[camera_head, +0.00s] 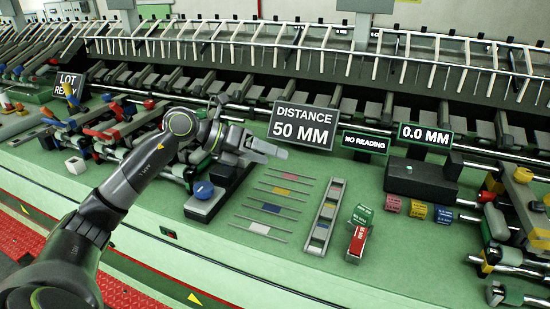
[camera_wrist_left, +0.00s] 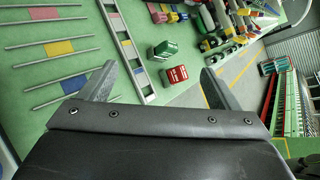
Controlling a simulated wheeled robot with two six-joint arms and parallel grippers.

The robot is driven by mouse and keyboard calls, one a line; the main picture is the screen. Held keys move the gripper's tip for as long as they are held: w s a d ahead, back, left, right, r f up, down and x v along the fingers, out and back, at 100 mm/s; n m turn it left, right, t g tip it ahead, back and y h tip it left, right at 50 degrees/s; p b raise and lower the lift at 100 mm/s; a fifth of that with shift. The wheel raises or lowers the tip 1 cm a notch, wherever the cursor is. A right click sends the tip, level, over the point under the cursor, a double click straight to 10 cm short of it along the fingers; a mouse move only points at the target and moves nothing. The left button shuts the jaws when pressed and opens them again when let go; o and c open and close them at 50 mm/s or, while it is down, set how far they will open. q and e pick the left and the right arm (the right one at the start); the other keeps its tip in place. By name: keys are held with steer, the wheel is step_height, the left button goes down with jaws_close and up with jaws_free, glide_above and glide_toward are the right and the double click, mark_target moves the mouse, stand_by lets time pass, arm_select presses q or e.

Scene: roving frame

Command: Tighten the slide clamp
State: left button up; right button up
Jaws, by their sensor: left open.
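My left gripper (camera_head: 270,149) is in the air to the right of the knob, in front of the sign, and touches nothing visible. In the left wrist view its two fingers (camera_wrist_left: 158,88) are wide apart with nothing between them. The right gripper is not in view.
Thin rods with coloured strips (camera_head: 272,208), a long narrow tray (camera_head: 310,246), a green block (camera_head: 361,215) and a red block (camera_head: 356,241) lie on the green table (camera_head: 300,270). A black box (camera_head: 415,182) stands right. Metal rails line the back; the front strip is clear.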

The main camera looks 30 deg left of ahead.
arm_select(q)
steer(key=shift+s+d+r+t+h, duration=0.15)
steer(key=shift+s+d+t+h, duration=0.1)
steer(key=shift+d+h, duration=0.4)
steer(key=shift+s+d+r+t+h, duration=0.1)
steer(key=shift+d+t+h, duration=0.25)
steer(key=shift+d, duration=0.5)
